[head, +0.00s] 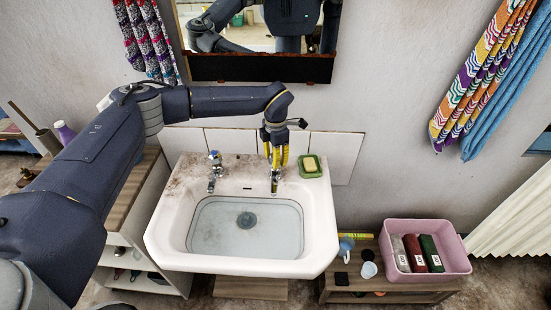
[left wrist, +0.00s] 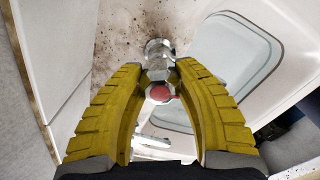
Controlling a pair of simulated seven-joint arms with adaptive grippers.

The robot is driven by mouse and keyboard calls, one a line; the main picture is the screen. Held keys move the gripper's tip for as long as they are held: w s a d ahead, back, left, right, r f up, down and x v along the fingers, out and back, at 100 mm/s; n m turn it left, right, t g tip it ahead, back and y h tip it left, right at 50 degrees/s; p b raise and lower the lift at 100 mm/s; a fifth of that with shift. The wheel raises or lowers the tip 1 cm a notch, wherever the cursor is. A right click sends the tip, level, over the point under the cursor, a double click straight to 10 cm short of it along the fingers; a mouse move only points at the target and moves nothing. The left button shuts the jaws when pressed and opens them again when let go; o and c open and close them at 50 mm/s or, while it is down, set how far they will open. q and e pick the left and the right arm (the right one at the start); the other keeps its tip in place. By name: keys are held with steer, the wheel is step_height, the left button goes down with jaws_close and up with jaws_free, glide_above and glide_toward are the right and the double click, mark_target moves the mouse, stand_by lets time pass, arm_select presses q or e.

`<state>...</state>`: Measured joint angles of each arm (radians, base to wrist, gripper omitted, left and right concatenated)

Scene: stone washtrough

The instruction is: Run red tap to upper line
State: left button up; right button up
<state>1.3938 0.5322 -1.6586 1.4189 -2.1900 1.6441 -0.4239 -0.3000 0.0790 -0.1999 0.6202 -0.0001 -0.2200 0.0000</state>
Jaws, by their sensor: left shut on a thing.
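The red tap stands on the right of the back ledge of the white washbasin (head: 160,235). In the left wrist view its red cap (left wrist: 160,93) and chrome body (left wrist: 158,58) show between the yellow fingers. My left gripper (head: 275,168) reaches down over this tap and is shut on it, hiding its top in the head view. A second chrome tap (head: 215,172) stands at the left of the ledge. The bowl looks pale blue-grey with a thin rounded outline inside; I cannot tell the water level or which line it meets. A dark drain (head: 246,220) shows. My right gripper is out of view.
A green dish with yellow soap (head: 311,165) sits close right of my left gripper. A mirror (head: 262,60) hangs above. A pink bin (head: 437,232) with rolled cloths and a blue cup (head: 346,245) stand on a low shelf at right. Towels (head: 480,75) hang on the wall.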

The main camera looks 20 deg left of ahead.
arm_select(q)
steer(key=shift+n, duration=1)
steer(key=o, duration=1.3)
step_height(320, 180, up, 12)
